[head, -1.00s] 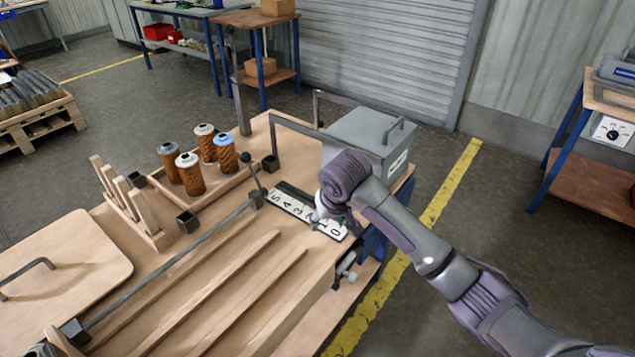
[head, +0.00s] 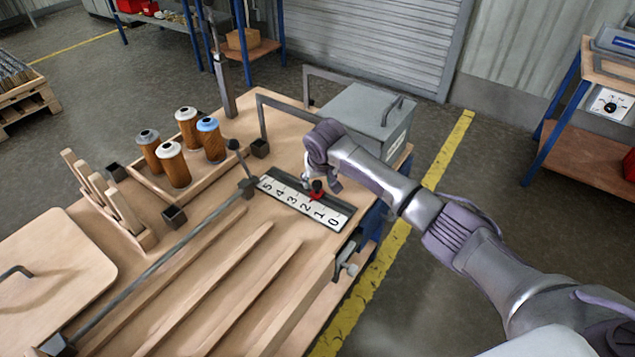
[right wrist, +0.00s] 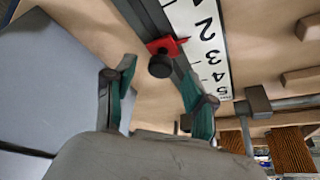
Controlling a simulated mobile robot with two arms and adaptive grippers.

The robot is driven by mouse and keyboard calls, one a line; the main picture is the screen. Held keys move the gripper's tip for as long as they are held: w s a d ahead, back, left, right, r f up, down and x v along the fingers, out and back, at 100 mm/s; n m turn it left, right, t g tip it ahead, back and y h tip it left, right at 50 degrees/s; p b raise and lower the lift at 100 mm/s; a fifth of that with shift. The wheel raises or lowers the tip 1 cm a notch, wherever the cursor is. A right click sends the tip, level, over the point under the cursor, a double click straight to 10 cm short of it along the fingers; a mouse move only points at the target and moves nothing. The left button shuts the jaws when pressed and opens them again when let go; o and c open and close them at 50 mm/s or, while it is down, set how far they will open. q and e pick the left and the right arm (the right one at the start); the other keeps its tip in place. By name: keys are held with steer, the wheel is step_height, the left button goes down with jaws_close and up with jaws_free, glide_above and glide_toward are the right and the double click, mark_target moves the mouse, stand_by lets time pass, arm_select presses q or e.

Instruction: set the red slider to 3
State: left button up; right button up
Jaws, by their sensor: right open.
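The red slider (head: 317,195) sits in the dark slot along the white number scale (head: 291,202) on the workbench. Its black knob (right wrist: 160,66) stands up from it. In the right wrist view the red pointer (right wrist: 168,45) is at about the 2. My right gripper (head: 318,182) is just behind the slider, with its fingers partly hidden by the wrist. In the right wrist view the gripper (right wrist: 157,72) is open, and the knob appears between its fingertips, with no visible contact. My left gripper is not in view.
A grey box with a handle (head: 368,115) stands behind the scale. Filter cartridges (head: 172,163) stand in a wooden tray to the left. Wooden strips (head: 225,295) cover the front.

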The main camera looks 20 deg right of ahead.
steer(key=shift+w+f, duration=0.2)
steer(key=shift+f, duration=0.25)
steer(key=shift+w+f, duration=0.1)
steer(key=shift+f, duration=0.15)
steer(key=shift+w+f, duration=0.1)
steer(key=shift+c, duration=0.2)
steer(key=c, duration=0.8)
jaws_close()
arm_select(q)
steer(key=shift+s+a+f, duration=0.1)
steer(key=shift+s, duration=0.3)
